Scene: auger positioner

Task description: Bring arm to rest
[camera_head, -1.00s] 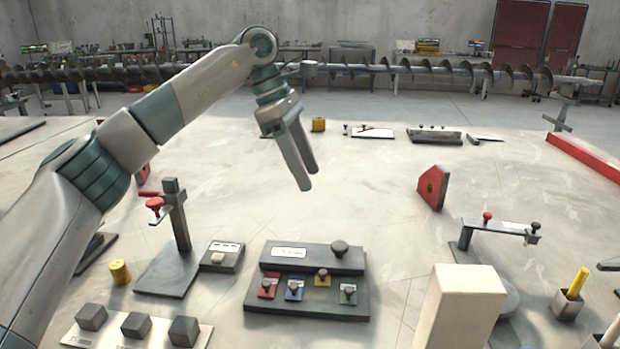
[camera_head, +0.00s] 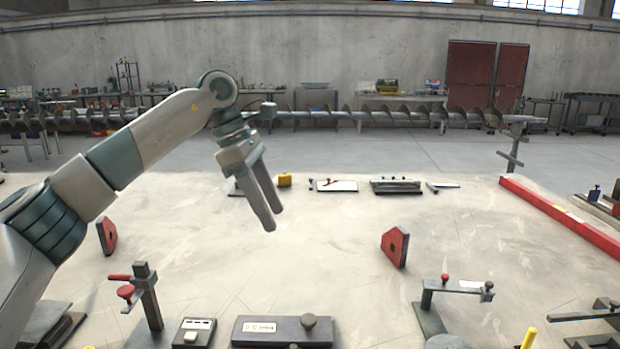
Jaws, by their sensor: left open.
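My left arm comes in from the left and reaches over the pale table (camera_head: 330,245). My left gripper (camera_head: 272,220) hangs at its end with the fingers pointing down and slightly right. The two fingers are apart with nothing between them. The gripper is above the table's middle left and touches nothing that I can see. The right gripper is not in view.
A long auger (camera_head: 380,119) runs behind the table. Red magnet blocks stand on the table at the left (camera_head: 107,236) and right (camera_head: 395,247). A red bar (camera_head: 562,216) lines the right edge. Fixtures sit along the front, including a clamp stand (camera_head: 149,295). The table's middle is clear.

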